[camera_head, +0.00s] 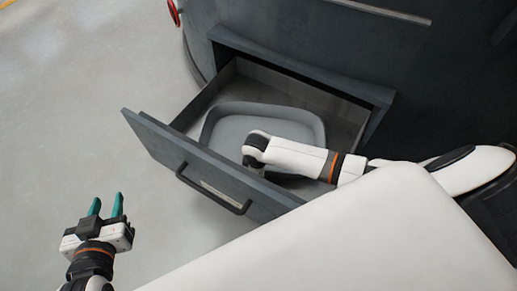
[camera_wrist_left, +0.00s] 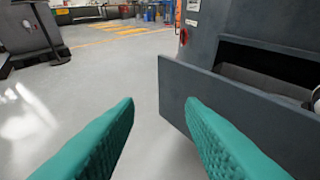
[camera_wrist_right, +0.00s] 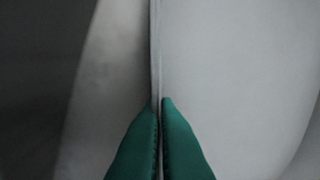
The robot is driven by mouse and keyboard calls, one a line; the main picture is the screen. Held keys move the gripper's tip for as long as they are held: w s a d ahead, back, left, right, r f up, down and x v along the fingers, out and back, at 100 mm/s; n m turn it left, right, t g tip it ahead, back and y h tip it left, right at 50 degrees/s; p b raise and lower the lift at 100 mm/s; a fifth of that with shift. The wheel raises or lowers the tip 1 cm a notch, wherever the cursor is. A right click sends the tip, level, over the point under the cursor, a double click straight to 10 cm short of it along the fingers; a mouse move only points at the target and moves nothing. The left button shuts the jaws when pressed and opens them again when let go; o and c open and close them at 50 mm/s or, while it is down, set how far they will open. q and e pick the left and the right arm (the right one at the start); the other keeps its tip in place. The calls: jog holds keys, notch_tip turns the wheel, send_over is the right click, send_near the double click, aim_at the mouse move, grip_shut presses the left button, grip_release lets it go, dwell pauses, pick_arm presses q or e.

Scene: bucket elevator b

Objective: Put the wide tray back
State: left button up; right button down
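The wide tray (camera_head: 227,128) is a shallow grey tray with rounded corners, inside the pulled-out drawer in the head view. My right arm reaches over it from the right and hides its near right part. My right gripper (camera_wrist_right: 160,103) is hidden in the head view. In the right wrist view its green fingers are closed on the thin upright wall of the tray (camera_wrist_right: 156,45). My left gripper (camera_head: 106,206) is open and empty, out over the floor to the left of the drawer. Its spread fingers also show in the left wrist view (camera_wrist_left: 160,112).
The drawer (camera_head: 180,150) stands open from the dark grey machine (camera_head: 300,45), with a dark bar handle (camera_head: 215,190) on its front. Its front panel (camera_wrist_left: 230,105) is close to my left fingers in the left wrist view. The floor at left is clear.

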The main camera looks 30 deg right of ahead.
jog(key=c, duration=1.7)
grip_release()
